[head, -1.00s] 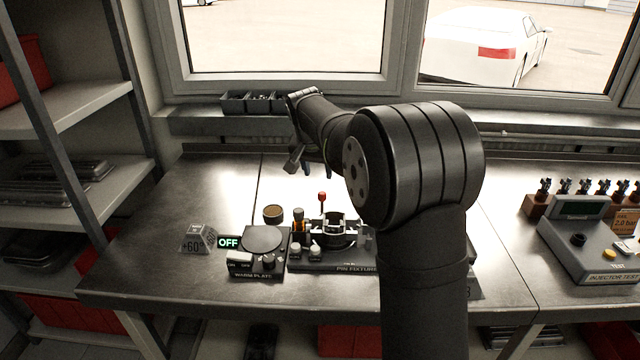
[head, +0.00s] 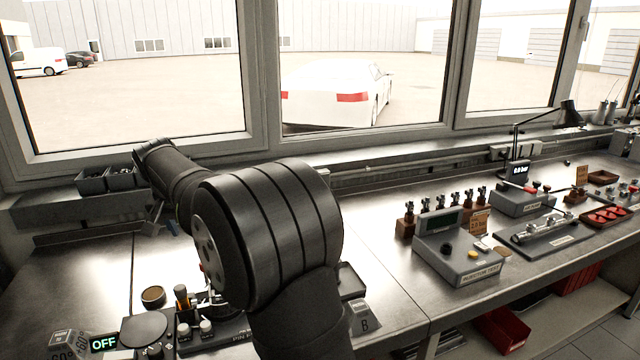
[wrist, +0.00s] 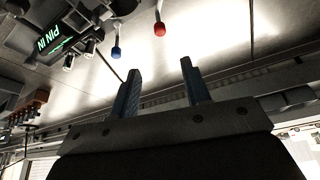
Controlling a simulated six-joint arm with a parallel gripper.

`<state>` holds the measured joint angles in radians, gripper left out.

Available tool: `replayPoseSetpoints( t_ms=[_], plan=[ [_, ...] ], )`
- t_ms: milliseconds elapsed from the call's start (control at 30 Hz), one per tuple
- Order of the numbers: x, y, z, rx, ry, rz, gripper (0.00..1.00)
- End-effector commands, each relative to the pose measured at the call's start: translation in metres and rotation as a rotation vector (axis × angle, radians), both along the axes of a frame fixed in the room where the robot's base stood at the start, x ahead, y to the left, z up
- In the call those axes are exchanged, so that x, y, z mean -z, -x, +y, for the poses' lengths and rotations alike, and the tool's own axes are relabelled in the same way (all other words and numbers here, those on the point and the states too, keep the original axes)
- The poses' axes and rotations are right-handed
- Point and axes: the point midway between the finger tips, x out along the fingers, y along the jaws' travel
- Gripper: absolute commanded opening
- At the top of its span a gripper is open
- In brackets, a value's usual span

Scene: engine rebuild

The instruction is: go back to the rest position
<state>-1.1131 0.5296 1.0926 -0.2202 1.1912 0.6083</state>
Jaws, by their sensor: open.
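My gripper (wrist: 160,95) shows in the wrist view with its two blue-grey fingers apart and nothing between them. In the head view my gripper (head: 163,226) hangs above the left part of the bench, mostly hidden behind my own arm. The pin fixture is largely covered by my arm in the head view. In the wrist view a green display (wrist: 55,38) reads PIN IN, and a red-tipped lever (wrist: 159,28) and a blue-tipped lever (wrist: 116,52) stand beyond the fingers.
The warm plate (head: 146,328) with its OFF display (head: 104,343) stands at the bench's front left. A row of bins (head: 107,180) sits on the sill behind my arm. The injector tester (head: 462,252) stands to the right. The bench between my arm and the tester is mostly clear.

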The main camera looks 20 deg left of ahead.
Motion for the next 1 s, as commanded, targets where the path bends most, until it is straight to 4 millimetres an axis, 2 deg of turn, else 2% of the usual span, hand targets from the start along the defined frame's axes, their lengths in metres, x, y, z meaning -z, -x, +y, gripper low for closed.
replayPoseSetpoints(
  t_ms=[700, 900, 1000],
  plan=[
    [0.127, -0.046, 0.027, 0.001, 0.001, 0.001, 0.43],
    [0.148, -0.053, 0.032, 0.001, 0.0, 0.0, 0.43],
    [0.15, -0.054, 0.032, -0.007, -0.001, -0.001, 0.43]
  ],
)
